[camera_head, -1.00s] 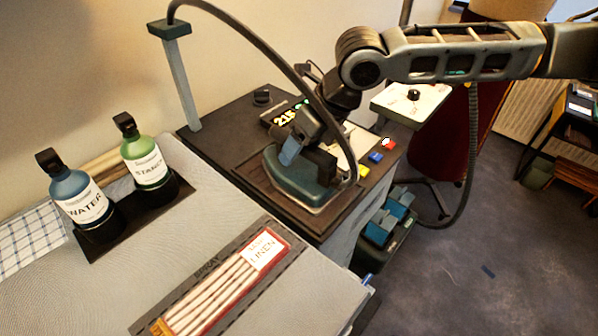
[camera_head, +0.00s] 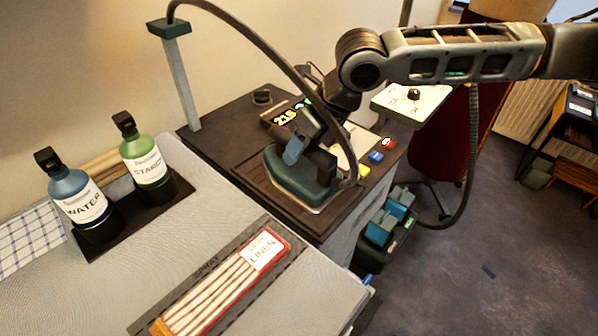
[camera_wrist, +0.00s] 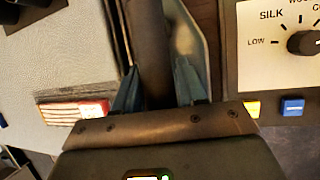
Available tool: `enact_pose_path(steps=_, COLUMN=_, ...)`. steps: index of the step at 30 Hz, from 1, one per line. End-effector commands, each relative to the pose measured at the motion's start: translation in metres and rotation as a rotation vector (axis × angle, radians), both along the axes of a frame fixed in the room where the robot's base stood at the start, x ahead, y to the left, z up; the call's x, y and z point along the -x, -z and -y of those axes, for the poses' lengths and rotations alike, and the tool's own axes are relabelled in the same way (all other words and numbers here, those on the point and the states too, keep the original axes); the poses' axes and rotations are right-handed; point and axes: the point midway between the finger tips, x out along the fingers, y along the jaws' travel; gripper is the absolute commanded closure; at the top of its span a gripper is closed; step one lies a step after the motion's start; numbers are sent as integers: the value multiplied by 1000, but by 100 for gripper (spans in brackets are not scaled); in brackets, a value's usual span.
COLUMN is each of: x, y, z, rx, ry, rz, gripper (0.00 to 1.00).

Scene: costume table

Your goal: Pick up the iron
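The iron (camera_head: 295,178) has a dark teal body and a dark handle. It sits on the brown pad on the dark console top, with a thick hose curving to its rear. My gripper (camera_wrist: 157,85) is down over it. In the wrist view, the blue fingers lie on both sides of the dark handle (camera_wrist: 150,45), with no clear gap, so it looks shut on the handle. In the head view, my gripper and wrist hide much of the handle. I see no clear gap between the iron and the pad.
The hose runs from a post (camera_head: 181,75) over the console. A dial panel (camera_head: 411,100) stands to the right, near coloured buttons (camera_head: 376,157).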

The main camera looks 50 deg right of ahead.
Motion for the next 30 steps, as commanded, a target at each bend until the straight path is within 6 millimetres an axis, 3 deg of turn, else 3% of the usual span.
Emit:
enact_pose_path(steps=2, x=0, y=0, z=0, rx=0, ry=0, rz=0, gripper=68)
enact_pose_path(steps=12, x=0, y=0, z=0, rx=1, ry=0, rz=0, gripper=100)
enact_pose_path(steps=30, x=0, y=0, z=1, rx=1, ry=1, rz=-1, gripper=100)
